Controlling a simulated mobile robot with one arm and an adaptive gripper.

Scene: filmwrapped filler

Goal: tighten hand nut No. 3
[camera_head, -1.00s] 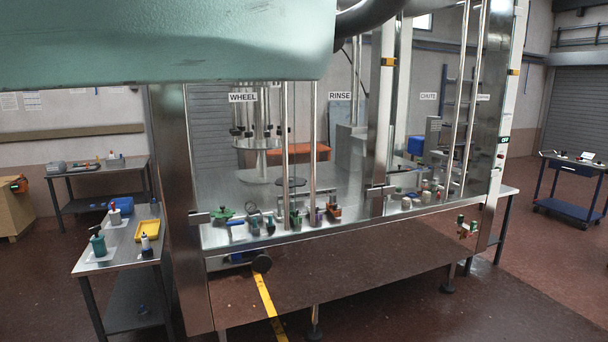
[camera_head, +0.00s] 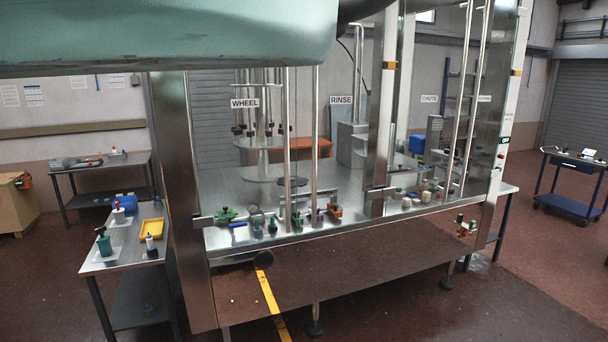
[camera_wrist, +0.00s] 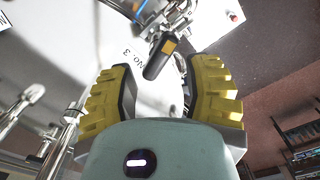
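In the wrist view, a pale plate marked NO. 3 (camera_wrist: 132,56) lies ahead of my gripper. A black rounded part with an orange patch (camera_wrist: 156,64) shows beyond and between the fingertips, next to that mark; I cannot tell whether it is the hand nut. My gripper (camera_wrist: 159,68) has yellow ribbed fingers, spread apart with nothing held between them. Any contact with the black part cannot be told. My gripper is outside the head view. The filler machine (camera_head: 340,265) stands in the middle there, with signs WHEEL, RINSE and CHUTE.
Upright metal posts (camera_head: 287,150) and a ledge with small bottles and tools (camera_head: 270,240) line the machine's front. A side table with a yellow tray (camera_head: 151,229) stands at left, a blue cart (camera_head: 571,205) at right. Metal rods (camera_wrist: 62,130) lie left of my gripper.

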